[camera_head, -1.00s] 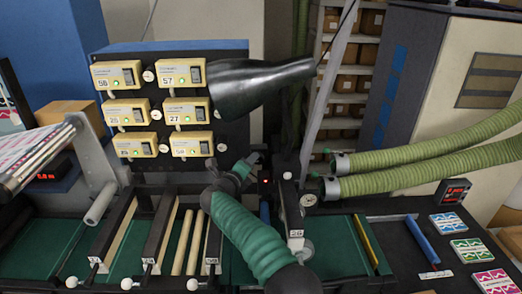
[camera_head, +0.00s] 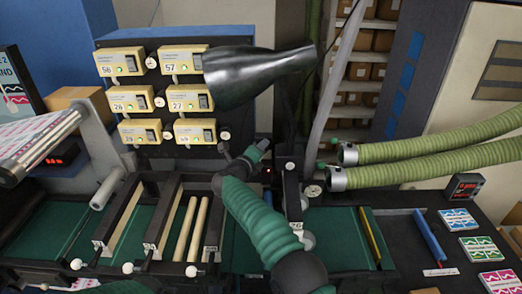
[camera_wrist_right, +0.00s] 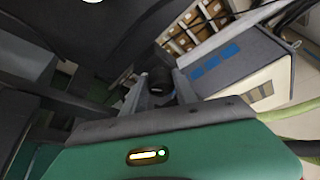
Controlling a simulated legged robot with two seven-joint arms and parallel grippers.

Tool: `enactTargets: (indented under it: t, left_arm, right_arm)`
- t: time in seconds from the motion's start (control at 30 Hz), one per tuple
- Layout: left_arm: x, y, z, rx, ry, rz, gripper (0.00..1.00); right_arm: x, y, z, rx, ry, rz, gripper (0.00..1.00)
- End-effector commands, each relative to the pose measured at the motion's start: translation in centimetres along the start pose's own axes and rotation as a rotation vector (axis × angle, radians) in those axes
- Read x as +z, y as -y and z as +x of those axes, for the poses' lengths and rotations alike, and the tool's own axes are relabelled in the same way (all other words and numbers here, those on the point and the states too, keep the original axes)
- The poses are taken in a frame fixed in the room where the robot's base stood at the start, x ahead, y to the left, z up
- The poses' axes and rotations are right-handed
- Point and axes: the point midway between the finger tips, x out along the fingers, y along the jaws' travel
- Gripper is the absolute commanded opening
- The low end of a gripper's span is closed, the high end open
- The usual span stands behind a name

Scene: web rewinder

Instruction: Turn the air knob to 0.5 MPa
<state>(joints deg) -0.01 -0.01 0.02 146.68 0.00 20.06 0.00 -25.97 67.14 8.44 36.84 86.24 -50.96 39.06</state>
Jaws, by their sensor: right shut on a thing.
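My right gripper (camera_head: 260,148) reaches up from the bottom on a green-sleeved arm, to the dark machine frame right of the yellow control boxes. In the right wrist view, its two grey fingers (camera_wrist_right: 160,92) are closed around a dark cylindrical knob (camera_wrist_right: 160,78), likely the air knob. The knob is too small and dark in the head view to make out its setting. A small round gauge (camera_head: 313,190) sits right of the gripper; its reading is not legible. My left gripper is not in view.
Yellow numbered control boxes (camera_head: 130,98) fill a dark panel behind. A black funnel-shaped part (camera_head: 255,75) hangs above the gripper. Two green hoses (camera_head: 420,150) enter from the right. Wooden rods (camera_head: 190,228) and green trays lie in front.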

Motion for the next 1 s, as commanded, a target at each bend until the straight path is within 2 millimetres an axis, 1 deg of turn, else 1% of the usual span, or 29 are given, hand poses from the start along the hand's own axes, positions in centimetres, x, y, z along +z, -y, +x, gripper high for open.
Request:
enactTargets:
  t: [0.03, 1.0]
  left_arm:
    - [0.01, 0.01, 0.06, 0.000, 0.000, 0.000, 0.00]
    - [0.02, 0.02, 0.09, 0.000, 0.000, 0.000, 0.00]
  right_arm:
    - [-0.75, -0.40, 0.27, 0.000, -0.017, -0.003, 0.00]
    - [-0.75, -0.93, 0.21, 0.007, -0.018, -0.006, 0.00]
